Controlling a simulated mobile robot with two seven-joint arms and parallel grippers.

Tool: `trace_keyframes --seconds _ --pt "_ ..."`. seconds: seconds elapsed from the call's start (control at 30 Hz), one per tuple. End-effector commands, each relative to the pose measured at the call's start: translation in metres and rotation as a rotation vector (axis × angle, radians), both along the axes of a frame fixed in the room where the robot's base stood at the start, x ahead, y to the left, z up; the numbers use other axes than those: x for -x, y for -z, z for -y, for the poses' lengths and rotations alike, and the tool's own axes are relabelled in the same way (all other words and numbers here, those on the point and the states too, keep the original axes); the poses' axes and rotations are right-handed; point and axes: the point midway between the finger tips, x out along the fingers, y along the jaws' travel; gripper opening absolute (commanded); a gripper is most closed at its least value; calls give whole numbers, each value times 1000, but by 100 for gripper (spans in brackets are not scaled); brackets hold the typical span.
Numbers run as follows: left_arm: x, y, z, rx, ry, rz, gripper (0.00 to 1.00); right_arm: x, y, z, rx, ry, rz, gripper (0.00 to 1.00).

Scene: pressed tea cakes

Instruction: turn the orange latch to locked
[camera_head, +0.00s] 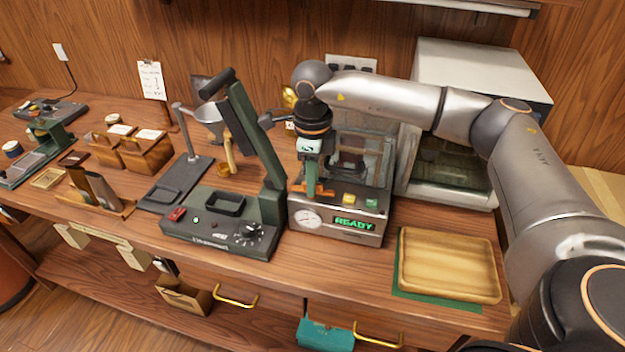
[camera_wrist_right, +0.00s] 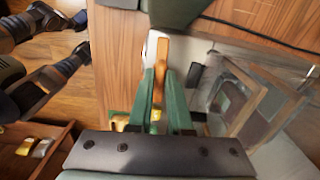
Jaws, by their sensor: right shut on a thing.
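The orange latch (camera_head: 298,188) sits on the front left part of a grey machine (camera_head: 335,237) with a dial and a green READY display. My right gripper (camera_head: 312,190) reaches down from above, its green fingers at the latch. In the right wrist view the orange latch (camera_wrist_right: 162,58) lies lengthwise between the two green fingers (camera_wrist_right: 163,100), and the gripper is shut on it. The fingers hide part of the latch, and I cannot read any lock marks. My left gripper is not in view.
A clear-walled chamber (camera_head: 375,150) stands on the machine just behind the gripper. A dark green press (camera_head: 225,230) with a raised arm stands close on the left. A wooden tray (camera_head: 450,264) lies on the right. A white oven (camera_head: 470,75) stands behind.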

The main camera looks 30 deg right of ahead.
Motion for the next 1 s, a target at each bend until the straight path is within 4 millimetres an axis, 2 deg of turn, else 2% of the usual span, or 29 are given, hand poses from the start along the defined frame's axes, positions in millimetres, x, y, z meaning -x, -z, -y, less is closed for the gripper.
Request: trace_keyframes --seconds 0.27,1.0 --pt "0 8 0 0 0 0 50 -1 1 0 0 -201 3 0" --pt "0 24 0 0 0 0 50 -1 0 -1 -1 -904 3 0"
